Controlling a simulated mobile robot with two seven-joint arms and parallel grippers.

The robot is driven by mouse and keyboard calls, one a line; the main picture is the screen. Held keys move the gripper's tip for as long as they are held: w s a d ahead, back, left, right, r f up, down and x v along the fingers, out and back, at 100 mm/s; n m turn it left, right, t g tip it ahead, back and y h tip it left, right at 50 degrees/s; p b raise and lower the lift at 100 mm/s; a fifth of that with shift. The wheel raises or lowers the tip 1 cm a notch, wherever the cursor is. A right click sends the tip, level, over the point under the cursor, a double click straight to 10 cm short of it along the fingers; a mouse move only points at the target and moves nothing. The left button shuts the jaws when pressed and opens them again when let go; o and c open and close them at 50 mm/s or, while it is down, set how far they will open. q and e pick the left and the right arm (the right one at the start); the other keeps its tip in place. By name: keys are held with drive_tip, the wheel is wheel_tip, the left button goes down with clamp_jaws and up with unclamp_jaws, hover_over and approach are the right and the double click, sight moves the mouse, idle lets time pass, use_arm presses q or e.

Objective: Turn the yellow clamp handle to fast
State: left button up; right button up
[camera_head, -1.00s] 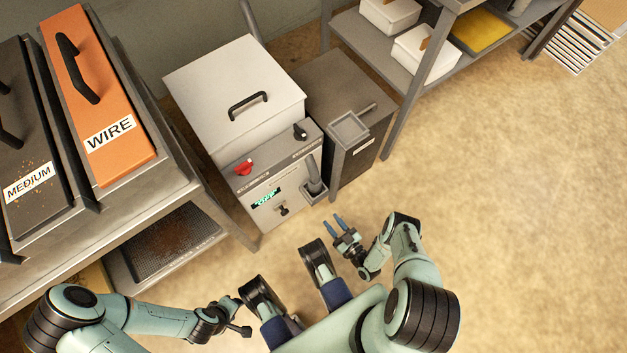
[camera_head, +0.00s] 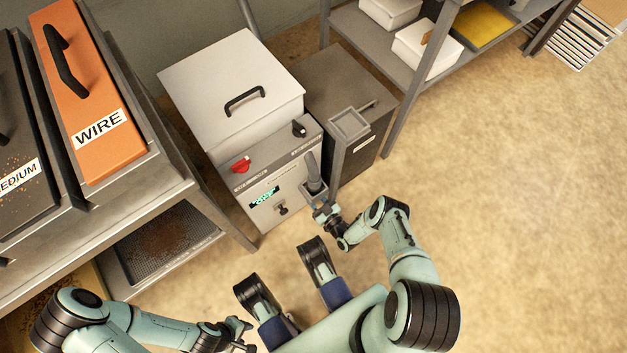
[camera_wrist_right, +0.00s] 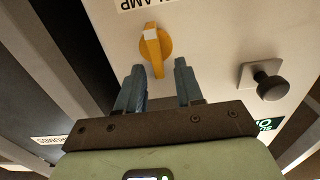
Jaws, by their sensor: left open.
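The yellow clamp handle (camera_wrist_right: 158,48) shows in the right wrist view on a pale panel, beside a partly cut-off label (camera_wrist_right: 140,4) that reads upside down "AMP". Its grip runs nearly up and down the picture, with a white mark at the upper end. My right gripper (camera_wrist_right: 159,67) is open, its two blue fingers apart just short of the handle, whose lower end lies between the tips' lines. In the head view my right gripper (camera_head: 325,214) is at the machine's front right; the handle cannot be made out there. My left gripper (camera_head: 244,335) is open and empty, low in the picture.
A dark round knob (camera_wrist_right: 272,88) sits right of the handle. A shelf table (camera_head: 190,170) stands left, a rack (camera_head: 395,95) at the back. Floor at right is clear.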

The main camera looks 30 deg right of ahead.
clamp_jaws()
drive_tip(key=shift+d+m, duration=0.1)
drive_tip(key=shift+m, duration=0.2)
drive_tip(key=shift+d+f+m, duration=0.35)
drive_tip(key=shift+f+m, duration=0.1)
drive_tip(key=shift+m, duration=2.4)
drive_tip(key=shift+d+f+m, duration=0.4)
drive_tip(key=shift+m, duration=2.4)
drive_tip(key=shift+d+f+m, duration=0.35)
drive_tip(key=shift+f+m, duration=0.1)
drive_tip(key=shift+m, duration=2.4)
unclamp_jaws()
